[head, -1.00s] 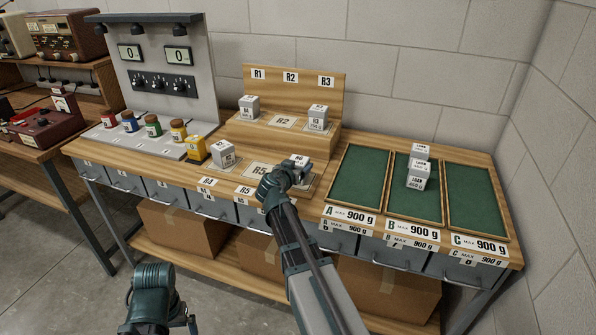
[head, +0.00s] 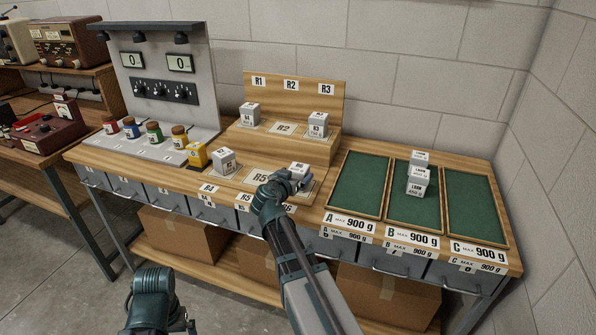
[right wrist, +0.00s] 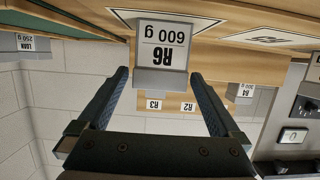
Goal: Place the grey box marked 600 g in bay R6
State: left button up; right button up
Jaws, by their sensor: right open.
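The grey box marked R6 600 g (head: 298,170) stands on the front step of the wooden rack, right of the R5 bay (head: 262,177), in the R6 place. In the right wrist view, which looks upside down, the box (right wrist: 163,45) shows its R6 600 g label and rests on a pale pad. My right gripper (head: 290,183) is just in front of the box. Its jaws are open, with the two fingers (right wrist: 164,75) apart and the box beyond or between their tips; I cannot tell which. My left gripper (head: 180,322) is low at the left, partly cut off by the frame.
Grey boxes stand at R4 (head: 224,161), R1 (head: 250,114) and R3 (head: 318,124); the R2 bay (head: 283,128) is empty.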

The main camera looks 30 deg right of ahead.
jog(key=p+v, duration=0.2)
jog(key=v, duration=0.7)
jog(key=shift+d, duration=0.15)
jog(key=b+x, duration=0.3)
jog(key=x, duration=0.9)
jog(key=shift+w+f, duration=0.1)
jog(key=shift+f+b, duration=0.15)
jog(key=shift+b, duration=0.3)
jog(key=shift+r, duration=0.25)
jog(key=shift+f, duration=0.15)
